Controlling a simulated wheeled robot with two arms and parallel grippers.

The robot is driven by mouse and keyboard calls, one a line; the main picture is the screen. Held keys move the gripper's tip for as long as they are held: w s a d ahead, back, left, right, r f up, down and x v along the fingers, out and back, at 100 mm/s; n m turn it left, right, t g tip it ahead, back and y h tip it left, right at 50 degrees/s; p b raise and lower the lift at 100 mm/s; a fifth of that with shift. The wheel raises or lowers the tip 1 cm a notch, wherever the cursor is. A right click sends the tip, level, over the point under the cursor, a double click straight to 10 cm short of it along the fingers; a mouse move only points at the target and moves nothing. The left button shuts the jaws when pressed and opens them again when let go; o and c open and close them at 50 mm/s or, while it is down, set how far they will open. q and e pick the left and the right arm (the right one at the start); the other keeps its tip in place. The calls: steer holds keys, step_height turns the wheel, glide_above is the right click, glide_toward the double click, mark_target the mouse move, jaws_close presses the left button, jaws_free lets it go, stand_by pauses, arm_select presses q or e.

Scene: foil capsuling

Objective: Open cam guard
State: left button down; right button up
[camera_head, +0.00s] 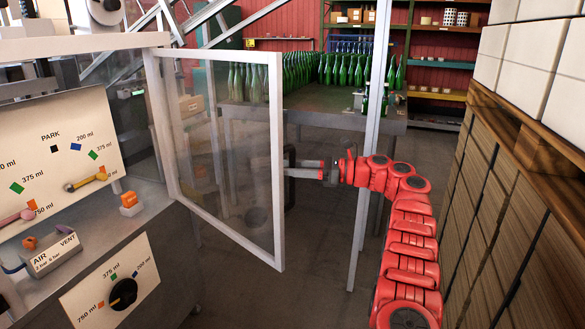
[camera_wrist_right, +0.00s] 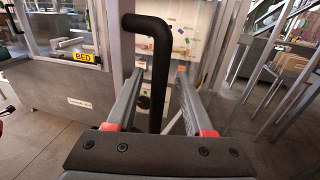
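The cam guard (camera_head: 215,150) is a clear panel in a pale metal frame. In the head view it stands swung out from the machine on the left, its free edge toward my right arm. Its black bar handle (camera_wrist_right: 160,75) shows in the right wrist view, upright with a bent top. It is partly hidden in the head view. My right gripper (camera_head: 290,172) is at the free edge of the guard. In the right wrist view its fingers (camera_wrist_right: 158,76) stand apart on either side of the handle, with gaps showing. My left gripper is not in view.
The machine's control panel (camera_head: 50,150) with dials and knobs is at left. A table (camera_head: 330,108) of green bottles stands behind the guard. A thin metal post (camera_head: 372,150) rises behind my right gripper. Stacked boxes (camera_head: 535,50) on a pallet (camera_head: 530,130) line the right side.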

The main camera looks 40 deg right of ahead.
mark_target(294, 156)
steer(key=shift+r, duration=0.15)
step_height(294, 156, up, 3)
steer(key=shift+a+r+b, duration=0.1)
steer(key=shift+b, duration=0.3)
steer(key=shift+s+a+b, duration=0.15)
steer(key=shift+s+b, duration=0.25)
steer(key=shift+b, duration=0.25)
steer(key=shift+s+a+b, duration=0.35)
steer(key=shift+s+b, duration=0.1)
steer(key=shift+b, duration=0.3)
steer(key=s+a+r+b, duration=0.1)
steer(key=s+a, duration=0.6)
steer(key=s, duration=0.5)
steer(key=shift+a+r, duration=0.2)
steer(key=shift+r, duration=0.1)
steer(key=shift+c, duration=0.4)
